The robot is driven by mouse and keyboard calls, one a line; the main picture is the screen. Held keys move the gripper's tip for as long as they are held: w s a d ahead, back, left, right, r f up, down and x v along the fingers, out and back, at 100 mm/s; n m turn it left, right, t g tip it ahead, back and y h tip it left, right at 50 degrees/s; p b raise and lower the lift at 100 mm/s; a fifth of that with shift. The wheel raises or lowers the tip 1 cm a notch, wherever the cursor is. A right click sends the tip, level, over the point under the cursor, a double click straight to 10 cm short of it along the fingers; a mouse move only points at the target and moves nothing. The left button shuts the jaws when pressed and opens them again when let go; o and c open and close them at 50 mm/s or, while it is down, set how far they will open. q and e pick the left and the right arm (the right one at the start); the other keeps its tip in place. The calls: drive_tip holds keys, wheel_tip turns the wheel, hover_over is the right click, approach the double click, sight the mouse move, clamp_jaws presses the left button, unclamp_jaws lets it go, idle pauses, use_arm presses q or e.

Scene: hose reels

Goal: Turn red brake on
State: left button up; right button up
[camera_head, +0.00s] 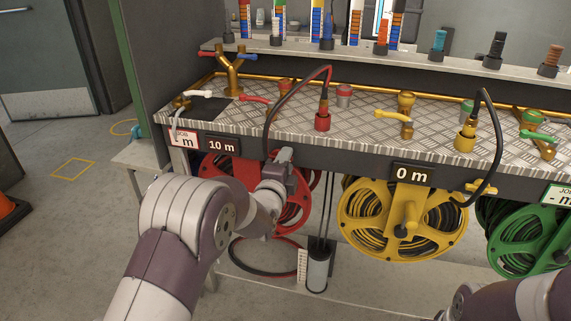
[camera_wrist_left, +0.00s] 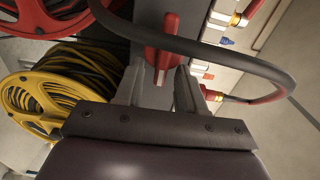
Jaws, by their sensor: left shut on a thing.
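The red hose reel (camera_head: 299,210) hangs under the bench, partly behind my left arm. My left gripper (camera_head: 284,156) is at the bench's front edge, beside this reel. In the left wrist view the gripper (camera_wrist_left: 157,74) has its two grey fingers on either side of the red brake lever (camera_wrist_left: 168,36), shut on it. The lever's upper part stands out beyond the fingertips. In the head view the red brake is hidden by the gripper. The red reel also shows in the left wrist view (camera_wrist_left: 30,22). My right gripper is out of view; only part of that arm shows at lower right.
A black hose (camera_head: 267,118) arches from the red fitting (camera_head: 322,118) down close to my left gripper. The yellow reel (camera_head: 356,222) with its yellow brake (camera_head: 478,187) and the green reel (camera_head: 516,262) are to the right. A grey cylinder (camera_head: 317,268) stands below.

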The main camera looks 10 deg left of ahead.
use_arm(q)
drive_tip(key=shift+f, duration=0.15)
idle(0.4)
drive_tip(key=o, duration=1)
drive_tip(key=shift+a, duration=0.1)
drive_tip(key=shift+s, duration=0.15)
drive_tip(key=s+p, duration=0.1)
drive_tip(key=s, duration=1.1)
drive_tip(key=shift+s+a+p, duration=0.25)
drive_tip(key=shift+p, duration=0.05)
